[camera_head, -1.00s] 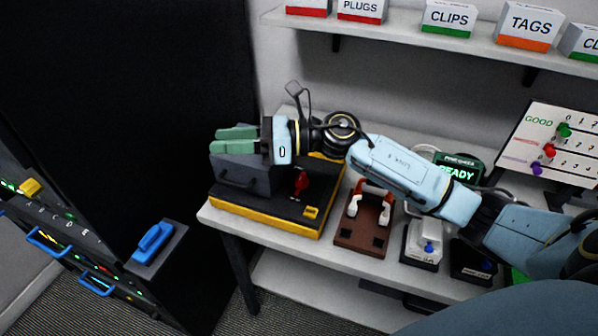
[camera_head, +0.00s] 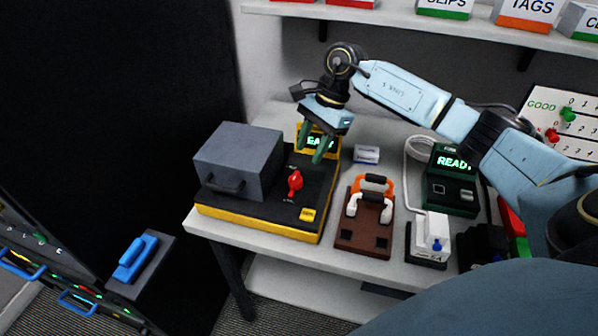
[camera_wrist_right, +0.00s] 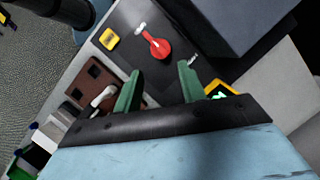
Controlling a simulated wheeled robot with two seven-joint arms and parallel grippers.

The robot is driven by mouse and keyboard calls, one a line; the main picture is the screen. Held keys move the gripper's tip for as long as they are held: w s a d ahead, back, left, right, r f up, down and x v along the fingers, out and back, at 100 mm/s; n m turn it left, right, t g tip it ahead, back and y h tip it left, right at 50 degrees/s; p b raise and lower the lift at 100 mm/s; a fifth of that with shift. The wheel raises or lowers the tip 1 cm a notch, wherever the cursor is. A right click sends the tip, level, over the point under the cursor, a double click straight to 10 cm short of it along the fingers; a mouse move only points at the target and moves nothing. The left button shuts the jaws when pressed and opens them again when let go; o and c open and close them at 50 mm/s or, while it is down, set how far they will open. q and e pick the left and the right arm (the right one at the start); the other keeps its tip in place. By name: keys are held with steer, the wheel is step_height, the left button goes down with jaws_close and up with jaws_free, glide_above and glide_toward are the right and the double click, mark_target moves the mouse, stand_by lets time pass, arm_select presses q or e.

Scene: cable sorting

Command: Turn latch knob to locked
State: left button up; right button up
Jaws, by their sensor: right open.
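The red latch knob (camera_head: 295,183) stands on the black top of a yellow-edged station (camera_head: 262,231), just right of a dark grey box (camera_head: 238,160) with a handle. In the right wrist view the red knob (camera_wrist_right: 157,46) shows ahead of the fingertips, with small white marks beside it. My right gripper (camera_head: 316,148) is open and empty, above and slightly right of the knob, with its green fingers pointing down. It does not touch the knob. The fingers also show in the right wrist view (camera_wrist_right: 160,80). My left gripper is out of view.
A yellow button (camera_head: 307,214) sits at the station's front, and a lit display (camera_head: 318,141) at its back. A brown holder (camera_head: 363,232) with white and orange clamps stands to the right, then a white device (camera_head: 430,238) and a green READY unit (camera_head: 452,180). A shelf hangs above.

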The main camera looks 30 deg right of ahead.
mark_target(299, 174)
steer(key=x, duration=0.8)
steer(key=shift+c, duration=0.2)
steer(key=c, duration=0.6)
steer(key=shift+c, duration=0.2)
